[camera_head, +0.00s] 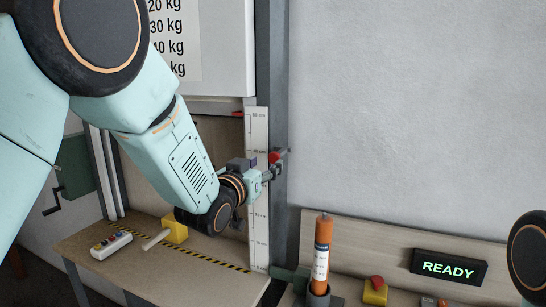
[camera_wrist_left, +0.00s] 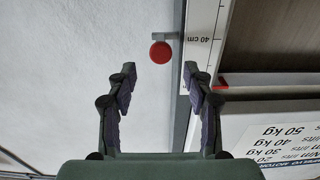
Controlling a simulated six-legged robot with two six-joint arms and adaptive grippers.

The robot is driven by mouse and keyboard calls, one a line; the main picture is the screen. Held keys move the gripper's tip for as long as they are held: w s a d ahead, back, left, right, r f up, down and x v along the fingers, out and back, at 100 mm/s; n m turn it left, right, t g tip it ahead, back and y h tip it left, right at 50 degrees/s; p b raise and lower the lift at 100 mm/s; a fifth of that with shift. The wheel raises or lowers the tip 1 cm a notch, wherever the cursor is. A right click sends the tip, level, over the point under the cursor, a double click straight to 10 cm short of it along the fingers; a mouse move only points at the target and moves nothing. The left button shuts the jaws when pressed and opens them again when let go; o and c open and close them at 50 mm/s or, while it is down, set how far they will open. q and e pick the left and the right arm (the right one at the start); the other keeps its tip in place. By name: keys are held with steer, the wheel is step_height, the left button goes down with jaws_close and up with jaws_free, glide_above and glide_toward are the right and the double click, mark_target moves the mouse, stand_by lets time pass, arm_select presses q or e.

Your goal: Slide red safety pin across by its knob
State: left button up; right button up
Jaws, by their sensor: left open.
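The red safety pin knob (camera_head: 274,157) shows at the grey upright post, beside the white height scale. In the left wrist view the round red knob (camera_wrist_left: 160,52) lies just beyond the fingertips, roughly centred between them. A short grey piece joins it to the post near the 40 cm mark. My left gripper (camera_head: 275,171) is at the post, close to the knob. In the left wrist view my left gripper (camera_wrist_left: 159,73) is open and empty, its two fingers apart. Contact with the knob does not show. My right gripper is out of view.
The grey post (camera_head: 275,85) and white scale (camera_head: 257,215) stand close by my left gripper. A wooden bench (camera_head: 190,270) holds a yellow block with a lever (camera_head: 175,229) and a button box (camera_head: 111,245). An orange tube (camera_head: 322,248) and READY sign (camera_head: 449,267) stand lower right.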

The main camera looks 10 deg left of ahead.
mark_target(273, 159)
arm_select(q)
steer(key=shift+w+d+r, duration=0.15)
steer(key=shift+w+d, duration=0.05)
steer(key=shift+w, duration=0.15)
steer(key=w, duration=0.2)
steer(key=w+p, duration=0.1)
steer(key=w, duration=0.2)
steer(key=shift+w+d+f+p, duration=0.25)
steer(key=shift+w+d+p, duration=0.05)
steer(key=shift+p, duration=0.05)
steer(key=shift+w+d, duration=0.15)
steer(key=shift+w, duration=0.1)
steer(key=shift+d, duration=0.15)
steer(key=shift+r, duration=0.15)
steer(key=shift+s+a+r, duration=0.1)
steer(key=shift+s+a, duration=0.15)
steer(key=shift+w+f, duration=0.25)
steer(key=shift+w, duration=0.1)
steer(key=c, duration=0.4)
steer(key=shift+d, duration=0.15)
steer(key=shift+c, duration=1.3)
jaws_close()
